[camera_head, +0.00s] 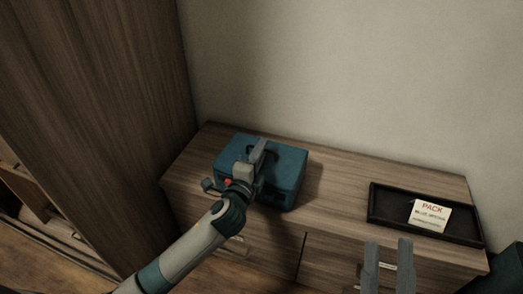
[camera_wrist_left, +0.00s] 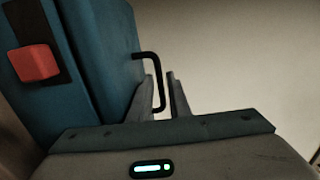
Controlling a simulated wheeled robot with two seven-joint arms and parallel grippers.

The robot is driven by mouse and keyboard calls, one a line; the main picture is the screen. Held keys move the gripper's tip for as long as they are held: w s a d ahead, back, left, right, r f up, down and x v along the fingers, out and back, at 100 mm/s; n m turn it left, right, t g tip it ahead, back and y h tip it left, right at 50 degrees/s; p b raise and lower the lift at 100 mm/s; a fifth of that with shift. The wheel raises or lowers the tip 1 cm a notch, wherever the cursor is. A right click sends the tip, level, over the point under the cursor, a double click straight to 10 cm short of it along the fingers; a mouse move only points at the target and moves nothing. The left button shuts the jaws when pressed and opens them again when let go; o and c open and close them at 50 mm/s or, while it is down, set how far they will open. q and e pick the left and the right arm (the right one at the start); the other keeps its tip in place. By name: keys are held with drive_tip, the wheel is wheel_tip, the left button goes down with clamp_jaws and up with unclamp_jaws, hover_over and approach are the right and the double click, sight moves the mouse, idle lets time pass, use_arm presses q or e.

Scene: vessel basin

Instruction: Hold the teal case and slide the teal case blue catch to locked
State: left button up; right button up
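The teal case (camera_head: 288,163) stands shut on the wooden cabinet, with a black handle on top. My left gripper (camera_head: 257,155) is over the case at this handle. In the left wrist view the handle (camera_wrist_left: 161,85) runs between the two fingers (camera_wrist_left: 158,95), with gaps showing, so the gripper looks open around it. A red block (camera_wrist_left: 35,63) sits on a dark strip on the case side. A small dark bluish knob (camera_head: 207,184) shows by the case's front left; I cannot tell if it is the blue catch. My right gripper (camera_head: 387,266) is open and empty at the bottom.
A black tray (camera_head: 384,217) with a white card (camera_head: 430,215) reading "PACK" lies on the cabinet's right part. The cabinet top (camera_head: 335,190) between case and tray is clear. A tall wooden panel (camera_head: 95,110) rises at left, and a wall stands behind.

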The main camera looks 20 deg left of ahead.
use_arm(q)
drive_tip(key=shift+w, duration=0.45)
use_arm(e)
drive_tip(key=shift+d+r, duration=0.15)
drive_tip(key=shift+r, duration=0.15)
use_arm(q)
clamp_jaws()
use_arm(e)
drive_tip(key=shift+f, duration=0.2)
drive_tip(key=c, duration=0.6)
drive_tip(key=shift+a+f+n, duration=0.1)
drive_tip(key=shift+a+n, duration=0.2)
drive_tip(key=shift+n, duration=0.1)
clamp_jaws()
drive_tip(key=w+a+f+n+g+h, duration=0.2)
drive_tip(key=w+a+f+n+g, duration=0.2)
drive_tip(key=a+f+n, duration=0.4)
drive_tip(key=w+a+f+n+g+h, duration=0.2)
drive_tip(key=w+a+f+n+g, duration=0.2)
drive_tip(key=a+f, duration=1.1)
drive_tip(key=shift+w+a+n+g+h, duration=0.15)
drive_tip(key=shift+w+n+g+h, duration=0.15)
drive_tip(key=shift+w+n, duration=1.9)
